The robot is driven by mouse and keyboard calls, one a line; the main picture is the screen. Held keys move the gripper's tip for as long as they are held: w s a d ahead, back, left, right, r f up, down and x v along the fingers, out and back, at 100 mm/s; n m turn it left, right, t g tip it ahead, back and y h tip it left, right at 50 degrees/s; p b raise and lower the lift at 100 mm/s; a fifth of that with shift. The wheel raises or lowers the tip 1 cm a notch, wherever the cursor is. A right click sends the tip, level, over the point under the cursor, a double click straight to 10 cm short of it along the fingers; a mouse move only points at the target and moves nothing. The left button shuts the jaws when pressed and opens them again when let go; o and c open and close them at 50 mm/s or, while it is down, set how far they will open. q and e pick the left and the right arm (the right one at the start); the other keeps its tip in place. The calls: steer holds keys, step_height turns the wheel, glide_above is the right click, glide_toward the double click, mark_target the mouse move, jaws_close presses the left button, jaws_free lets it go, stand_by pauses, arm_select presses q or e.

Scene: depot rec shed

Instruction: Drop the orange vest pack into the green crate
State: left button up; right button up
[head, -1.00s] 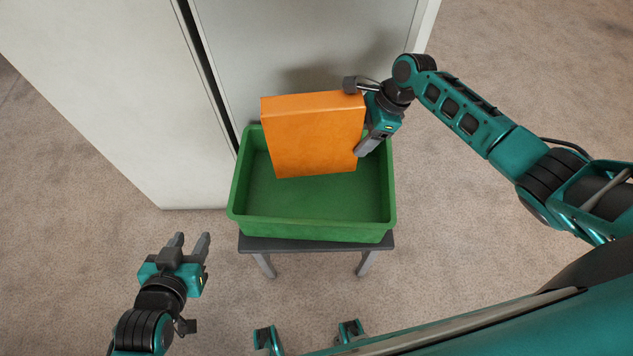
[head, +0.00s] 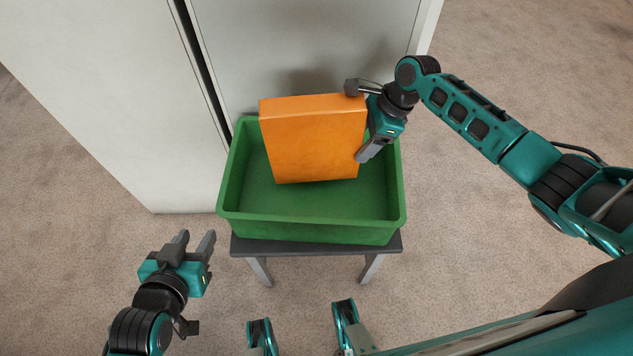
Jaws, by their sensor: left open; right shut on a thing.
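The orange vest pack (head: 312,140) is a flat orange box held upright over the green crate (head: 310,229). My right gripper (head: 362,125) is shut on the pack's right edge. The pack hides part of the crate's back wall and floor; I cannot tell whether its lower edge touches the crate floor. The crate is open-topped and its visible floor is bare. My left gripper (head: 196,243) is open and empty, lower left of the crate and apart from it.
The crate stands on a small dark-topped stool (head: 300,249) with grey legs. A pale grey cabinet (head: 110,100) stands right behind the crate and to its left. Carpeted floor (head: 480,220) is clear to the right.

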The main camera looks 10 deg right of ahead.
arm_select(q)
steer(key=shift+r, duration=0.1)
arm_select(e)
steer(key=shift+r, duration=0.1)
steer(key=o, duration=1.1)
steer(key=shift+o, duration=0.7)
arm_select(q)
steer(key=shift+a, duration=0.15)
steer(key=shift+s+f, duration=0.1)
steer(key=shift+f, duration=0.1)
steer(key=s+a+r+p, duration=0.1)
steer(key=p, duration=0.3)
steer(key=shift+a+r+y, duration=0.2)
steer(key=shift+y, duration=0.1)
arm_select(e)
steer(key=v, duration=1.3)
